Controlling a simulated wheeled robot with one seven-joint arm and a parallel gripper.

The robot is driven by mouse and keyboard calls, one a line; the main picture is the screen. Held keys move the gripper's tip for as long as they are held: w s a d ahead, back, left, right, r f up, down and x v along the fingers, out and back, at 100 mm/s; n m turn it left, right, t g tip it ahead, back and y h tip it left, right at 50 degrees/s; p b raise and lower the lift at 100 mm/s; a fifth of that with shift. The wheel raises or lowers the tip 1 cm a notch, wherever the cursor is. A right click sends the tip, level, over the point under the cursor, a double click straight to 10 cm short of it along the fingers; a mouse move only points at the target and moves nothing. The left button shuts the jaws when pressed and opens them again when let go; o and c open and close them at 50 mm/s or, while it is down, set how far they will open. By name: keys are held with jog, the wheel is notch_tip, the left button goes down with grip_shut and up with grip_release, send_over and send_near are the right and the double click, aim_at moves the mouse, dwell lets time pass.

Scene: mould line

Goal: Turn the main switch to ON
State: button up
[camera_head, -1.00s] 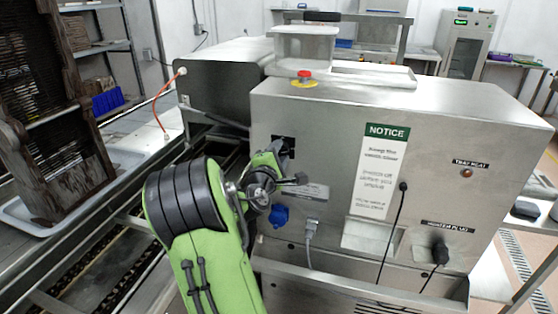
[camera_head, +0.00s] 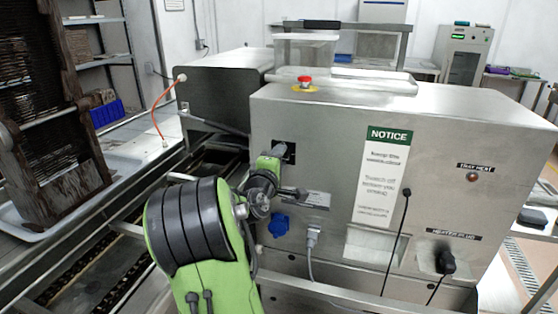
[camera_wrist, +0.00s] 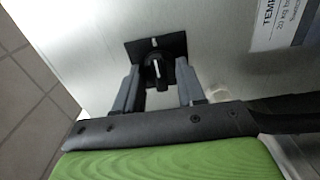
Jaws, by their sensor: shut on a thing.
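The main switch is a black knob with a white pointer line on a black plate (camera_wrist: 175,46), on the front of the steel machine (camera_head: 330,115). In the wrist view, the knob (camera_wrist: 157,70) sits between my two grey fingers, with its white line running nearly up and down. My gripper (camera_wrist: 157,90) is shut on the knob. In the head view, my gripper (camera_head: 277,153) covers part of the switch plate (camera_head: 290,150), and the knob is hidden. No ON or OFF lettering can be read.
A blue socket (camera_head: 279,223) and a grey plug (camera_head: 312,236) are just below the switch. A NOTICE sign (camera_head: 383,175) and a hanging black cable (camera_head: 404,215) are to its right. A red button (camera_head: 305,82) is on top. A conveyor (camera_head: 75,270) runs at left.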

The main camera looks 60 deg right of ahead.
jog(key=o, duration=1.1)
jog(key=shift+c, duration=0.2)
jog(key=s+a+b, duration=0.2)
jog(key=a, duration=1.3)
jog(key=shift+s+a, duration=0.25)
